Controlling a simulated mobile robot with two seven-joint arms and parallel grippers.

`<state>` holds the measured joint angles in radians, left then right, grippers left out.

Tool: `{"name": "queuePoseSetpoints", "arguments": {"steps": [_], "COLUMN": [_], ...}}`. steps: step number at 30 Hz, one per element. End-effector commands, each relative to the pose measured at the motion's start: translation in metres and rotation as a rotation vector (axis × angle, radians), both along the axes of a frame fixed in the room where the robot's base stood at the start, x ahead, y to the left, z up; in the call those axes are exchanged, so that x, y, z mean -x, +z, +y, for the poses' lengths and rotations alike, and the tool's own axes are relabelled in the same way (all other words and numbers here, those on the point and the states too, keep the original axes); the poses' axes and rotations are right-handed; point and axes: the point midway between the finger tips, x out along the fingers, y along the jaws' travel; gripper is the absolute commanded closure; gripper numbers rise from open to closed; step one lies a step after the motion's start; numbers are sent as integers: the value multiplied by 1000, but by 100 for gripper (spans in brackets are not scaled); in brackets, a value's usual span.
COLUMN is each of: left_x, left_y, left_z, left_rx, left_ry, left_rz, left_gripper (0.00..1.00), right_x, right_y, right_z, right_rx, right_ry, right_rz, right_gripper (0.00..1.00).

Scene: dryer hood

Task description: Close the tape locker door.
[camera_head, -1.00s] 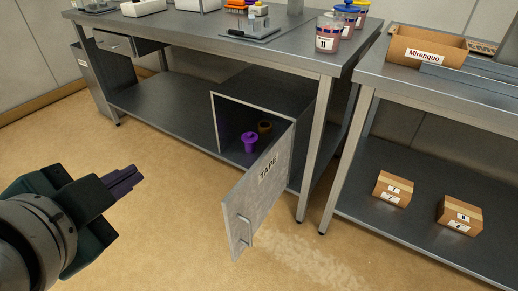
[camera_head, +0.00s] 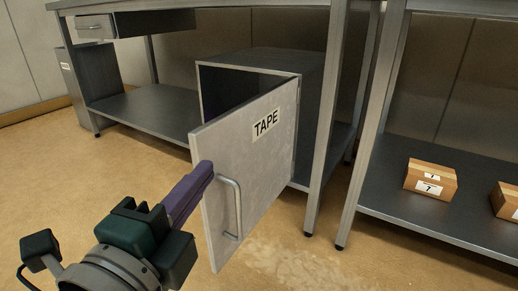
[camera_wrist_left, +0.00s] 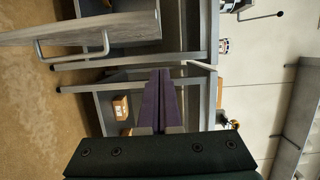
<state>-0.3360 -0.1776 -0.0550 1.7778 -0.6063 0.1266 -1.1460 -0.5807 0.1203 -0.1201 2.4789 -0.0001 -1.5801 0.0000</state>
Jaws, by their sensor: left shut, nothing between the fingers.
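The tape locker (camera_head: 310,85) is a grey metal box on the lower shelf of the workbench. Its door (camera_head: 262,165), marked TAPE, stands open towards me, hinged at its right side. The door has a bar handle (camera_head: 233,208) near its free edge. My left gripper (camera_head: 208,168) has dark purple fingers, shut and empty, with the tips at the door's free left edge. I cannot tell whether they touch the door. In the left wrist view the door (camera_wrist_left: 85,32) lies at the upper left, turned sideways. The locker's inside is mostly hidden behind the door. My right gripper is out of view.
A second bench stands at the right with brown boxes (camera_head: 430,180) on its lower shelf. A table leg (camera_head: 327,120) stands just right of the locker. A drawer (camera_head: 95,27) sticks out at the upper left. The floor (camera_head: 75,190) at the left is clear.

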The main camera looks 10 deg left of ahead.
Motion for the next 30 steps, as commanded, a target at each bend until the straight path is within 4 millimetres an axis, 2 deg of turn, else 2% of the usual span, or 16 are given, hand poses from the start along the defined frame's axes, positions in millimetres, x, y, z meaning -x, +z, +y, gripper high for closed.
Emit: {"name": "queuePoseSetpoints", "arguments": {"steps": [1, 4, 8, 20, 24, 30], "left_x": [-1, -6, -23, -104, -108, -112], "left_y": [-6, -5, -5, -6, -4, -4], "left_z": [-1, -2, -3, -8, 15, 28], "left_rx": [-6, -10, -11, -12, -15, -11], "left_ry": [-3, -6, -6, -5, -5, -4], "left_rz": [-6, -11, -13, -13, -10, -7], "left_gripper": [100, 100, 100, 100, 100, 100], "right_x": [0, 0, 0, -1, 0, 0], "right_y": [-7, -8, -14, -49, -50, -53], "right_z": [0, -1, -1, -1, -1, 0], "right_rx": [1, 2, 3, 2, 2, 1], "right_ry": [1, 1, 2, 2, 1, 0], "right_rz": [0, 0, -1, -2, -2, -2], "right_gripper": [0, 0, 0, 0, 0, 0]}}
